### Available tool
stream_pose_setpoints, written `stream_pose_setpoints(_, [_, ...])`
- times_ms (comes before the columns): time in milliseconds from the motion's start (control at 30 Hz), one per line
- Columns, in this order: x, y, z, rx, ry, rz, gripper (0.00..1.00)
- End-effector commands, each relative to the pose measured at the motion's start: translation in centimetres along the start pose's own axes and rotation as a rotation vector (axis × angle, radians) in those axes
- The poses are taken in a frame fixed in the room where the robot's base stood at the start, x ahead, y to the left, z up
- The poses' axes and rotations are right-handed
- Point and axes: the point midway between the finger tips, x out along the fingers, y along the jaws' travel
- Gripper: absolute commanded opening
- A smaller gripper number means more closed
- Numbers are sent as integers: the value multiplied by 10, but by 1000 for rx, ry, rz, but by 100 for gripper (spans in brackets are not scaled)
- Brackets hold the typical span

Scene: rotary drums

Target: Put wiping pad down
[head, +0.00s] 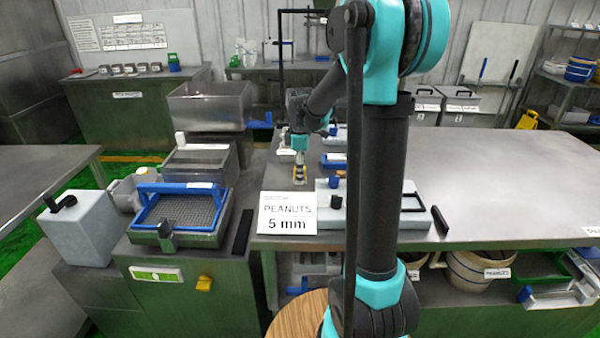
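My gripper (299,168) is small and far off, pointing down over the left part of the long metal table (480,190). My upper arm hides much of the table's middle.
A sign reading "PEANUTS 5 mm" (288,213) stands at the table's front left edge. A blue-framed sieve (180,208) sits on the machine at left. The table's right side is largely clear.

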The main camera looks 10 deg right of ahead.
Motion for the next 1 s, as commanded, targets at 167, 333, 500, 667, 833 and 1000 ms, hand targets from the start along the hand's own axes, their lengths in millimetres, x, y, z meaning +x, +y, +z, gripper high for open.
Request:
stream_pose_setpoints(167, [0,0,0,0,0,0,42])
stream_pose_setpoints(333, [-6,0,0,0,0,0,42])
stream_pose_setpoints(500, [-31,0,0,0,0,0,42])
stream_pose_setpoints(667, [-64,0,0,0,0,0,42])
stream_pose_setpoints(833, [-96,0,0,0,0,0,42])
stream_pose_setpoints(1000, [-116,0,0,0,0,0,42])
